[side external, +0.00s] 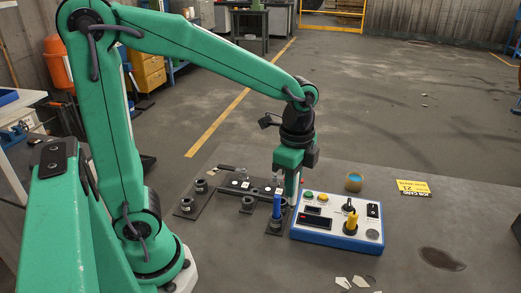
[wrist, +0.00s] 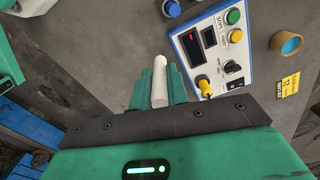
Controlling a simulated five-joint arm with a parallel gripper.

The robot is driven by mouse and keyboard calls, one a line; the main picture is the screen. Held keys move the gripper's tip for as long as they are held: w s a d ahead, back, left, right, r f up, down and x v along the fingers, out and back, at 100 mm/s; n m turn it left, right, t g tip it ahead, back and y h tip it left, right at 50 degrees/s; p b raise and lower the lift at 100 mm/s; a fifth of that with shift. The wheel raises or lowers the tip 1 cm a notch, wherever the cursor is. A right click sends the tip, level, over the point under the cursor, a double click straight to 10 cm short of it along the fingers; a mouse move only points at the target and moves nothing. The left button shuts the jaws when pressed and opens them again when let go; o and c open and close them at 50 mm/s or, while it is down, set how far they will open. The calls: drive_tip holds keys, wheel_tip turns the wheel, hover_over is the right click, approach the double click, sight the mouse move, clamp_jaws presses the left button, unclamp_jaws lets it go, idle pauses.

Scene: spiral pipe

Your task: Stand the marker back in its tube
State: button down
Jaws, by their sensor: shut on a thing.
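My gripper (side external: 291,198) points down beside the control box, just right of a blue upright piece (side external: 277,208) on a small dark base. In the wrist view, my gripper (wrist: 159,90) is shut on a plain white cylinder, which I take to be the marker (wrist: 160,68); its rounded end sticks out past the green fingers. In the side view the fingers mostly hide it. The blue piece looks like the tube; it also shows at the top edge of the wrist view (wrist: 171,8), apart from the marker. Its opening cannot be made out.
Dark plates with round fittings (side external: 187,205) lie to the left. A small round pot (side external: 354,182) and a yellow sign (side external: 413,188) lie behind. The right side is mostly clear.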

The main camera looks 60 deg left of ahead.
drive_tip(key=shift+f, duration=0.55)
drive_tip(key=shift+w+a+f, duration=0.75)
drive_tip(key=shift+a+f, duration=1.05)
drive_tip(key=shift+w+a+f, duration=0.7)
drive_tip(key=shift+a+f, duration=1.1)
drive_tip(key=shift+f, duration=0.05)
drive_tip(key=shift+w+a+f, duration=0.75)
drive_tip(key=shift+a+f, duration=1.05)
drive_tip(key=shift+f, duration=0.15)
drive_tip(key=c, duration=1.4)
unclamp_jaws()
drive_tip(key=shift+o, duration=0.2)
wheel_tip(320, 180, up, 12)
drive_tip(key=shift+r, duration=0.2)
